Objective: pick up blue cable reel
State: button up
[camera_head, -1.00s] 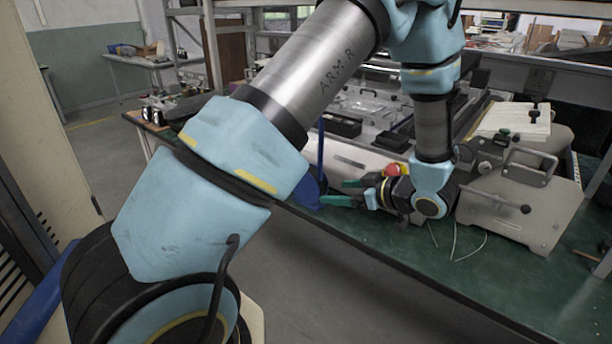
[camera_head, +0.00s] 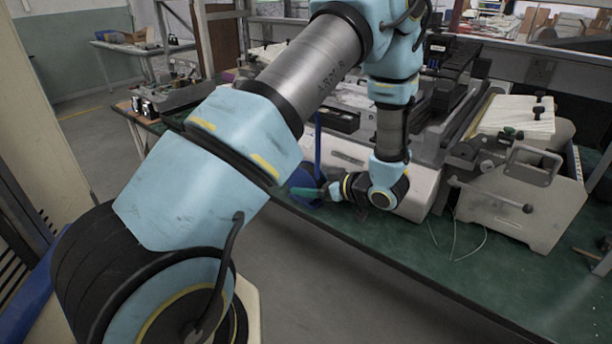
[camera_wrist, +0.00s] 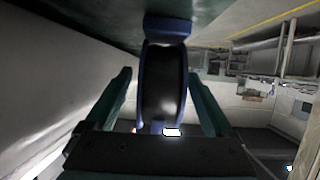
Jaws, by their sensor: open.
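The blue cable reel (camera_head: 303,178) stands at the front edge of the green bench, partly hidden behind my arm in the head view. In the wrist view the reel (camera_wrist: 163,90) shows a dark wound middle between blue rims, roughly upright. My gripper (camera_head: 306,191) is at the reel from its right side, with a green finger across it. In the wrist view my gripper (camera_wrist: 160,76) is open, with one finger on each side of the reel. The reel's lower part is hidden by the gripper body.
A large pale machine (camera_head: 418,188) stands right behind my gripper. Another machine with a handle (camera_head: 525,200) is farther right. Thin white wires (camera_head: 470,245) lie on the green bench (camera_head: 420,250). The bench front to the right is mostly clear.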

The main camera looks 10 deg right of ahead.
jog(key=shift+w+a+f, duration=0.3)
jog(key=shift+w+a, duration=0.15)
jog(key=shift+w, duration=0.05)
jog(key=shift+c, duration=0.4)
grip_shut()
jog(key=shift+r, duration=0.1)
